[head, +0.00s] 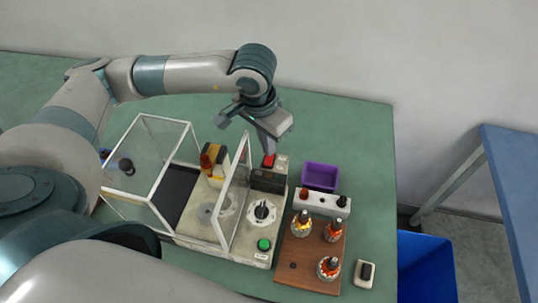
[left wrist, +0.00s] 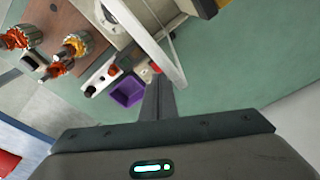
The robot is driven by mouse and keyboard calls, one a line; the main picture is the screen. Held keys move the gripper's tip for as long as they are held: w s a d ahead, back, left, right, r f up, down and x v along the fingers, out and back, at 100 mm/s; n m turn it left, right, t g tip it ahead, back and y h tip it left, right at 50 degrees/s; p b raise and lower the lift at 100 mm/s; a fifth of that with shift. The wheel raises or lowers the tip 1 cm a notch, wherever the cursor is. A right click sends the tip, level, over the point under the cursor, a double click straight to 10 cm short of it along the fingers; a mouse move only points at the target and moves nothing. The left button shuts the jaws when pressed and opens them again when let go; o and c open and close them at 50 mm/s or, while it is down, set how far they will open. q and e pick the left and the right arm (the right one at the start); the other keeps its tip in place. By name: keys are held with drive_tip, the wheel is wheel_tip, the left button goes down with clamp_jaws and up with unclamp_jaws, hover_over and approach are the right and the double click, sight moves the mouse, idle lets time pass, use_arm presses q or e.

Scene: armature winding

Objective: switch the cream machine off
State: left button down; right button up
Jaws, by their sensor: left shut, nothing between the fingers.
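The cream machine (head: 243,245) stands on the green table with a clear guard. It carries a black dial (head: 262,210), a green button (head: 264,245) at the front right and a black block (head: 268,181) towards the back. A red switch or button (head: 268,160) shows at its back right corner; its position cannot be read. My left gripper (head: 270,147) is shut and empty, pointing down just above and behind the red part. In the left wrist view, the shut fingers (left wrist: 158,95) reach towards a small red patch (left wrist: 155,67), partly hidden by them. My right gripper is not in view.
The raised clear guard panel (head: 235,190) stands close to the left gripper. A purple tray (head: 320,176), a white block with knobs (head: 321,203) and a brown board (head: 301,268) with wound armatures lie to the right. A blue bin (head: 425,265) is beyond the table edge.

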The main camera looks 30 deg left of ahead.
sight(268, 161)
use_arm(q)
drive_tip(key=shift+r+p, duration=0.3)
drive_tip(key=shift+r, duration=1.8)
